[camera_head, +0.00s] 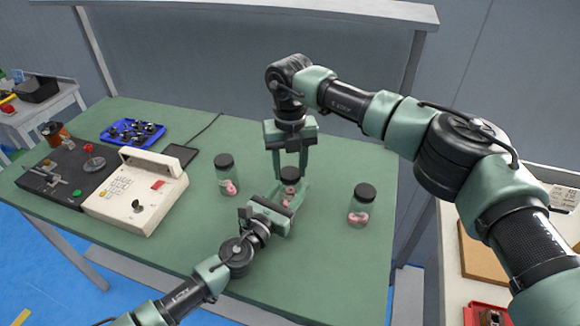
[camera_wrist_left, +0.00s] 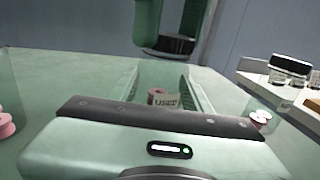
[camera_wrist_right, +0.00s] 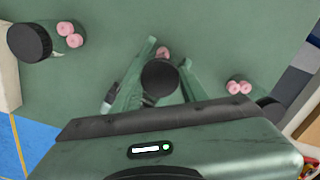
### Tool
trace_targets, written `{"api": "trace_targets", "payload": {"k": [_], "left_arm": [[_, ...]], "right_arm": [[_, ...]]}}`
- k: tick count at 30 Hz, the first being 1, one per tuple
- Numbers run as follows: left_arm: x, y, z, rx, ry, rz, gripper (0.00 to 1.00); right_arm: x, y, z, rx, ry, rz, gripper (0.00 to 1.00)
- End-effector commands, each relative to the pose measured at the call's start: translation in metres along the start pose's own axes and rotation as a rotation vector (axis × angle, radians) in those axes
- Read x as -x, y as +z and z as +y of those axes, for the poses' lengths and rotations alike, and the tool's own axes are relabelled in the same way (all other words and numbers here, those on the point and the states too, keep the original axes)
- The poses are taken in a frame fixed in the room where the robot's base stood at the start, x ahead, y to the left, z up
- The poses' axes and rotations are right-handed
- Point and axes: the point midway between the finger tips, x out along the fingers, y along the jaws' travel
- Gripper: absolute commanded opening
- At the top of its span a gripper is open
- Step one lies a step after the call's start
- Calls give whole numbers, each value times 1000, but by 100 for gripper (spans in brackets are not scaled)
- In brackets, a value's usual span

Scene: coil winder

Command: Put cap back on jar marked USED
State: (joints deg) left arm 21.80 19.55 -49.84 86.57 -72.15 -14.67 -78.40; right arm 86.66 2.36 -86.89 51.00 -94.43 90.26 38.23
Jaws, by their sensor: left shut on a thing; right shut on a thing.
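The jar marked USED (camera_wrist_left: 165,108) stands on the green table between the fingers of my left gripper (camera_wrist_left: 162,98). It is clear, with a pink coil inside and a white label reading USED. My left gripper is shut on this jar, low and from the front. My right gripper (camera_head: 290,170) points down from above and is shut on the black cap (camera_wrist_right: 159,78). In the left wrist view the cap (camera_wrist_left: 172,45) shows above the jar, with a gap between them. In the head view the cap hides the jar's mouth.
Two other jars with black caps and pink coils stand on either side, one left (camera_head: 227,178) and one right (camera_head: 360,208). A cream control box (camera_head: 135,195), a dark winder (camera_head: 65,175) and a blue tray (camera_head: 132,133) fill the table's left. The right back is clear.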

Motion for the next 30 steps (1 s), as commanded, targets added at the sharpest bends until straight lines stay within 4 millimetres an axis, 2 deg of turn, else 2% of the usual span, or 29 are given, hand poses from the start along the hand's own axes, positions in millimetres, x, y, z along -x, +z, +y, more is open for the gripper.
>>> {"api": "trace_targets", "payload": {"k": [3,4,6,17,27,30], "left_arm": [[0,-1,0,0,0,1,0],[0,-1,0,0,0,1,0],[0,-1,0,0,0,1,0],[0,-1,0,0,-1,1,0],[0,-1,0,0,-1,1,0],[0,-1,0,0,-1,1,0]], "right_arm": [[0,0,0,11,0,-1,0],[0,0,0,12,0,-1,46],[0,0,0,13,0,-1,65],[2,0,0,14,0,-1,65],[41,1,0,14,0,-3,65],[45,0,0,15,0,0,65]]}}
